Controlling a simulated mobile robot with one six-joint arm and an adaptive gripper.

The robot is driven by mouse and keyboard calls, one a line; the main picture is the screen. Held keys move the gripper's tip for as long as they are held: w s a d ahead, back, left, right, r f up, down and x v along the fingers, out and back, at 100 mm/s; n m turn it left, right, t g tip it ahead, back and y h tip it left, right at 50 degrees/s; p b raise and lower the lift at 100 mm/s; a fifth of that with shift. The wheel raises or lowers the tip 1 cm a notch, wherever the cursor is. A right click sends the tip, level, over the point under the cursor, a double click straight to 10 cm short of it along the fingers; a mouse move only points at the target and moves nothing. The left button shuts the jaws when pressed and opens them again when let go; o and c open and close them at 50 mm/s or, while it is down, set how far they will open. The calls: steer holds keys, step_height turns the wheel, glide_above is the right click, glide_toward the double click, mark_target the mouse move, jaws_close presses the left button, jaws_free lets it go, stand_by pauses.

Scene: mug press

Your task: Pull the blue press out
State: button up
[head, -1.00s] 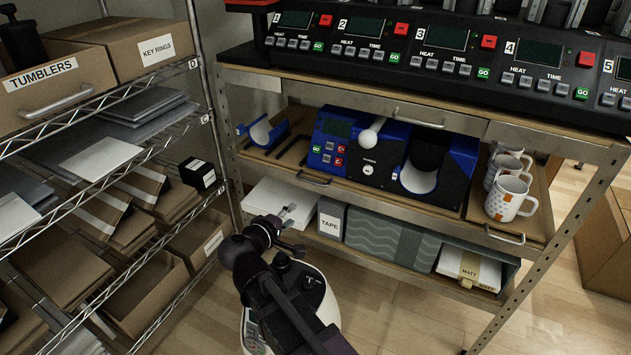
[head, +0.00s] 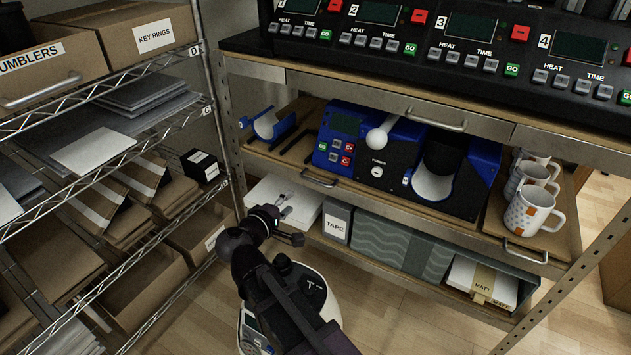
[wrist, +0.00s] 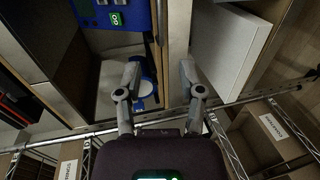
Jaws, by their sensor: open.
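The blue press (head: 340,152) sits on a wooden pull-out board (head: 292,150) on the bench's middle level. It has a black front, a white ball-ended lever and a curved mug cradle. In the wrist view my gripper (wrist: 160,70) has spread fingers beside the board's front edge. Part of the blue press (wrist: 110,14) shows beyond, at the top.
A board with white mugs (head: 534,206) stands right of the press. Below are a white box (head: 283,203), a TAPE box (head: 336,221) and a grey patterned box (head: 375,242). A wire rack (head: 100,185) stands close on the left. Wooden floor is open at the lower right.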

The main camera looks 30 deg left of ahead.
mark_target(314, 182)
steer(key=shift+w, duration=0.1)
steer(key=shift+b+x, duration=1.45)
steer(key=shift+x, duration=5.3)
jaws_close()
